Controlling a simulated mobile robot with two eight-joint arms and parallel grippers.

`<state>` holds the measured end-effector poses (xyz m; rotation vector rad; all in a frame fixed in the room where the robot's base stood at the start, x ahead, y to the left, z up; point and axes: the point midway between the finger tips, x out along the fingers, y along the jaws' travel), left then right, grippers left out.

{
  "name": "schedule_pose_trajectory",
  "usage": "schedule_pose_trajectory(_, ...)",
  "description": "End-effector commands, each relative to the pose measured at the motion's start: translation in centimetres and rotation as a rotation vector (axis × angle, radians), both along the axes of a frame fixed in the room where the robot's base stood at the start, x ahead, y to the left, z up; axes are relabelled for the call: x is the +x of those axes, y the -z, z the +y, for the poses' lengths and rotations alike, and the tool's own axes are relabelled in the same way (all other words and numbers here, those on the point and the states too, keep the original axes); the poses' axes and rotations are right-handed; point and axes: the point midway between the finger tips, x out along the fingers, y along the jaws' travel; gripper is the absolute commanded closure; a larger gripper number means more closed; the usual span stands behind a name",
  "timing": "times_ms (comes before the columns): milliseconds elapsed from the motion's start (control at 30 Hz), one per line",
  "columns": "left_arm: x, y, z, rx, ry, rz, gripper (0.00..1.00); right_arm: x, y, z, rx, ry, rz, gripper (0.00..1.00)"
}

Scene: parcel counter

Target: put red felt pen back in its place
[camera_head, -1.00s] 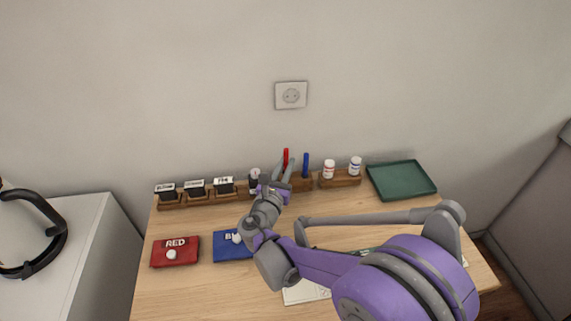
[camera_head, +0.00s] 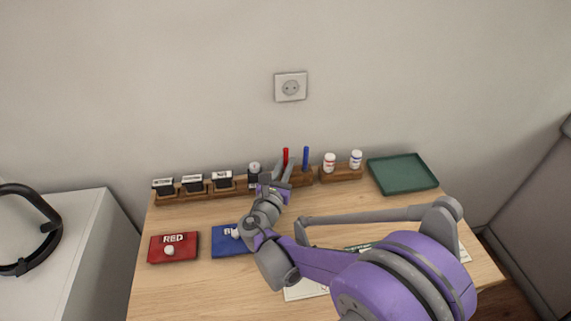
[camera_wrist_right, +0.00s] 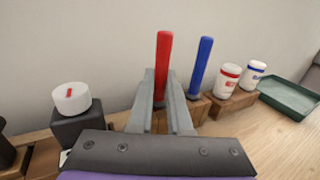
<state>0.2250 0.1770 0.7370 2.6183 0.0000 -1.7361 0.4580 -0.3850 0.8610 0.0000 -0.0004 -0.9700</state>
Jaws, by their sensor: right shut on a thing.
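The red felt pen (camera_head: 285,156) stands upright at the wooden pen holder (camera_head: 302,178) at the back of the table. It also shows in the right wrist view (camera_wrist_right: 163,60), where its lower part is between my fingers. My right gripper (camera_head: 284,168) is shut on the red pen; it shows large in the right wrist view (camera_wrist_right: 161,100). The pen's bottom end and its slot are hidden by the fingers, so I cannot tell how deep it sits. A blue felt pen (camera_head: 306,157) stands upright in the holder just right of it. My left gripper is not in view.
White bottles (camera_head: 329,162) stand in a wooden rack to the right, then a green tray (camera_head: 403,174). Black stamps (camera_head: 193,184) stand in a rack to the left. A red pad (camera_head: 173,247) and blue pad (camera_head: 229,243) lie in front. My right arm covers much of the table.

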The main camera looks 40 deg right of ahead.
Motion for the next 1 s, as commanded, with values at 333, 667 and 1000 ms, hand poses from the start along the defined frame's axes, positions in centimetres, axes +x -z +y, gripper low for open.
schedule_pose_trajectory(333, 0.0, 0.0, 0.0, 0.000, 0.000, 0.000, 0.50, 0.0, 0.0, 0.0, 0.000, 0.000, 0.000, 0.66)
schedule_pose_trajectory(667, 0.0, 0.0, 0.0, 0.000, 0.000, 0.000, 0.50, -0.5, 0.0, 1.0, 0.001, -0.003, 0.001, 0.66)
schedule_pose_trajectory(1000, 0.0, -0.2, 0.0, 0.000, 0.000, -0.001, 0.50, -2.1, 0.0, 3.2, 0.001, -0.003, 0.000, 0.66)
